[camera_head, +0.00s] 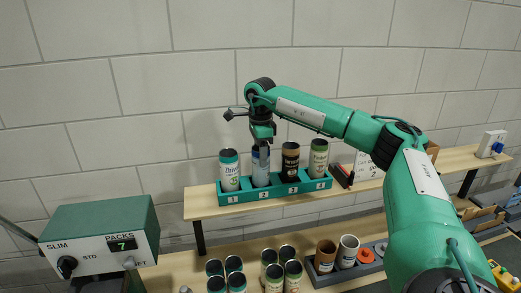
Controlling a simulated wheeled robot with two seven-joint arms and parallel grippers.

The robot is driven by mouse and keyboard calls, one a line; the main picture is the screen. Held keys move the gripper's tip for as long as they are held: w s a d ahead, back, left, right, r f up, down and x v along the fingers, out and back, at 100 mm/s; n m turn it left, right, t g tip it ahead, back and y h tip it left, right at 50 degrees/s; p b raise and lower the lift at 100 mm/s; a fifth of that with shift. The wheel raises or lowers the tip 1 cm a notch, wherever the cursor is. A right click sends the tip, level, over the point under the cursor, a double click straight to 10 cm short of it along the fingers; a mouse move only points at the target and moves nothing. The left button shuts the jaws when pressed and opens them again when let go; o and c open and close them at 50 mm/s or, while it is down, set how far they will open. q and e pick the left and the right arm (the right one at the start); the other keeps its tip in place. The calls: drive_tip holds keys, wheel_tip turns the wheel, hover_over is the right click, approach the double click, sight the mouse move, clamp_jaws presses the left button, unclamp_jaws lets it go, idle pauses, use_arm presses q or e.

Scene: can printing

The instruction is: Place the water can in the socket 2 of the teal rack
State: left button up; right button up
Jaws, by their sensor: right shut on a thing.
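The teal rack (275,194) stands on a raised wooden shelf, with its sockets numbered 1 to 4 from left to right. The blue water can (260,172) is upright at socket 2, and its lower end is hidden by the rack's front wall. I cannot tell whether its base touches the socket floor. My right gripper (262,146) is above the rack, pointing down and shut on the top of the water can. A white and green can (229,173) stands in socket 1, a dark brown can (290,164) in socket 3 and a green can (318,160) in socket 4. My left gripper is out of view.
Several cans (271,258) stand on the lower bench. Beside them a grey tray (323,281) holds a brown cup, a white cup and orange rings. A green box (97,233) reads PACKS 7 at left. A dark red item (342,175) lies right of the rack.

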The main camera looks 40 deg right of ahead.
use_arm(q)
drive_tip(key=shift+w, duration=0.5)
use_arm(e)
drive_tip(key=shift+f, duration=0.25)
drive_tip(key=o, duration=1.2)
drive_tip(key=shift+c, duration=0.2)
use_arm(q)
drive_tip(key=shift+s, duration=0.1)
use_arm(e)
drive_tip(key=shift+r, duration=0.1)
wheel_tip(320, 180, up, 11)
drive_tip(key=b, duration=0.3)
drive_tip(key=shift+w, duration=0.1)
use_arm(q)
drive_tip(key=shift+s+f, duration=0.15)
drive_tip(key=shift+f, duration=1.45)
use_arm(e)
drive_tip(key=shift+r, duration=0.6)
